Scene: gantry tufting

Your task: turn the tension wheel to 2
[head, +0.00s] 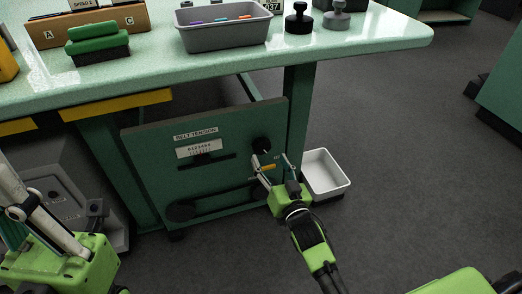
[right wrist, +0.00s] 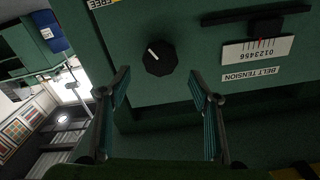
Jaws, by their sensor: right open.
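The tension wheel is a black knob (head: 262,144) on the green panel under the table. In the right wrist view the knob (right wrist: 159,57) shows a white mark on its face. The belt tension scale (head: 199,148) is left of it; in the right wrist view the scale (right wrist: 258,50) is upside down, with a red pointer near its middle, exact number unclear. My right gripper (head: 271,162) is open just in front of the knob. In the right wrist view its fingers (right wrist: 161,76) stand apart below the knob, not visibly touching it.
A white bin (head: 325,173) stands right of the panel, close to my right gripper. The table top (head: 390,38) overhangs above, holding a grey tray (head: 225,38) and black and grey weight-like objects. Dark floor is clear to the right.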

